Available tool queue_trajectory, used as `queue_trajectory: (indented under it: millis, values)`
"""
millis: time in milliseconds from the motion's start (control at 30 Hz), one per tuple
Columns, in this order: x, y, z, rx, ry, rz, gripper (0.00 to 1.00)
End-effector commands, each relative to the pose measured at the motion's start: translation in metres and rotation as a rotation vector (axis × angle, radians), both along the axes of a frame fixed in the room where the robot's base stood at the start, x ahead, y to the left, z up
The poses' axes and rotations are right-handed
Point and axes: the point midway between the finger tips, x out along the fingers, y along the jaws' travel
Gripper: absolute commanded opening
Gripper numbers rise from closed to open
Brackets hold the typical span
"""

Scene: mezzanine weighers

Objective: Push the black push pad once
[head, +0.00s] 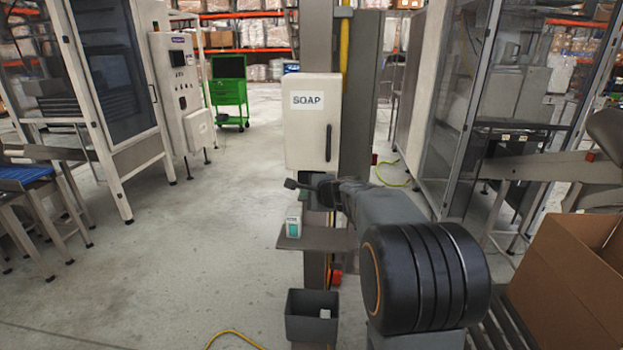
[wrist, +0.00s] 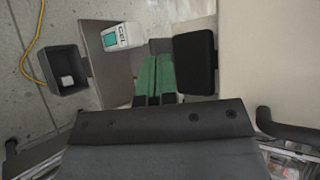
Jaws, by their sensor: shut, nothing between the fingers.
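The black push pad (wrist: 195,63) is a dark rounded block under the pale SOAP box (head: 313,121). A green surface (wrist: 158,70) shows beside the pad. Contact cannot be judged from the head view.
A GEL-labelled bottle (wrist: 121,36) stands on a small grey shelf (wrist: 105,72) below the pad. A dark bin (head: 312,321) hangs lower down. An open cardboard box (head: 570,284) is at the right.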

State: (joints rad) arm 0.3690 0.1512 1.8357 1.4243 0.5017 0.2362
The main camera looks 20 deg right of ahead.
Motion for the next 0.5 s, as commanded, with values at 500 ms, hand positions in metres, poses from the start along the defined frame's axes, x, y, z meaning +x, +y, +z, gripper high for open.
queue_trajectory:
  millis: [500]
  values:
    - [0.031,-0.018,0.000,0.000,0.000,0.000,0.00]
